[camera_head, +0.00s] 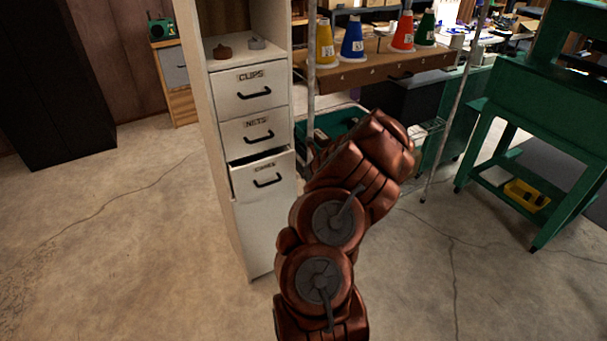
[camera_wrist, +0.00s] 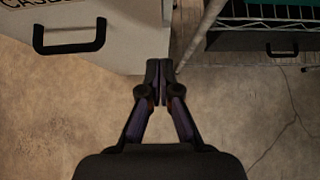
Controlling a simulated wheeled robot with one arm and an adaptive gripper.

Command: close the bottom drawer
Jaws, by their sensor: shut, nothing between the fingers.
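The white cabinet (camera_head: 255,226) has a column of drawers labelled CLIPS (camera_head: 251,91), NETS (camera_head: 255,132) and a bottom drawer (camera_head: 263,177) whose label seems to start with "CA". The bottom drawer sticks out partway, with a dark gap along its top edge; the two above look shut. Its black handle (camera_head: 267,180) also shows at the upper left of the wrist view, on the white drawer front (camera_wrist: 115,45). My gripper (camera_wrist: 160,65) is shut and empty, to the right of and below that handle in the wrist view. In the head view my arm hides the gripper.
A metal rack post (camera_head: 311,60) and a wooden shelf with coloured cones (camera_head: 352,38) stand right of the cabinet. A wire shelf (camera_wrist: 265,15) is at the upper right of the wrist view. A green bench (camera_head: 540,110) stands far right. Floor left of the cabinet is clear.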

